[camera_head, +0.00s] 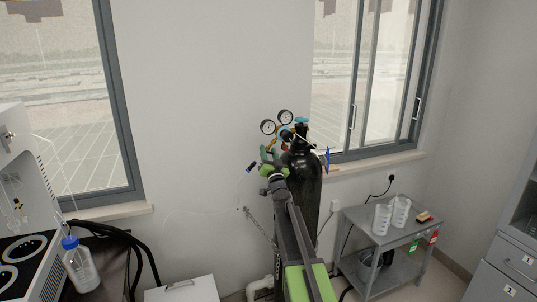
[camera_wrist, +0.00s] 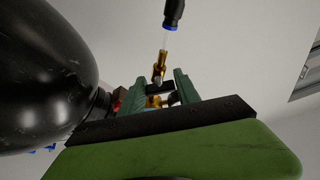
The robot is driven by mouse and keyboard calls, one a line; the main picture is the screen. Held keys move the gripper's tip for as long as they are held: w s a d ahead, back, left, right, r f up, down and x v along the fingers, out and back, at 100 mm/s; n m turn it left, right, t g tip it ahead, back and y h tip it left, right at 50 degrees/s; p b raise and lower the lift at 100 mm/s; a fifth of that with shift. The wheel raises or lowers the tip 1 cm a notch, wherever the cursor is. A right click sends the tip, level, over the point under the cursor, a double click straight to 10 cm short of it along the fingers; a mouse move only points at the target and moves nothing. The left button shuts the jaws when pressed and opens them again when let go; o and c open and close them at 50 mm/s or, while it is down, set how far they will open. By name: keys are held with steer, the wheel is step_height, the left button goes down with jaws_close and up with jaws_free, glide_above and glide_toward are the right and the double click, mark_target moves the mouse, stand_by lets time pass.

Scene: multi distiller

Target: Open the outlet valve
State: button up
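A black gas cylinder (camera_head: 308,185) stands upright against the wall, with a brass regulator and two round gauges (camera_head: 286,117) at its top. The cylinder also fills the left of the wrist view (camera_wrist: 45,75). My gripper (camera_head: 267,156) is at the regulator's left side. In the wrist view its two teal fingers (camera_wrist: 161,88) stand apart, one on each side of a small black part (camera_wrist: 160,92), which may be the outlet valve's handle. A brass outlet fitting (camera_wrist: 159,68) rises beyond it. Whether the fingers press on the black part is unclear.
A black connector with a blue ring (camera_wrist: 173,14) is just beyond the brass fitting. A grey cart (camera_head: 385,240) with white beakers stands right of the cylinder. A white apparatus (camera_head: 25,215) and a blue-capped bottle (camera_head: 80,265) are at the left.

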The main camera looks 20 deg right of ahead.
steer(key=o, duration=0.3)
steer(key=shift+o, duration=0.2)
steer(key=b+v, duration=0.6)
steer(key=v, duration=1.1)
steer(key=shift+s, duration=0.25)
steer(key=shift+f, duration=0.1)
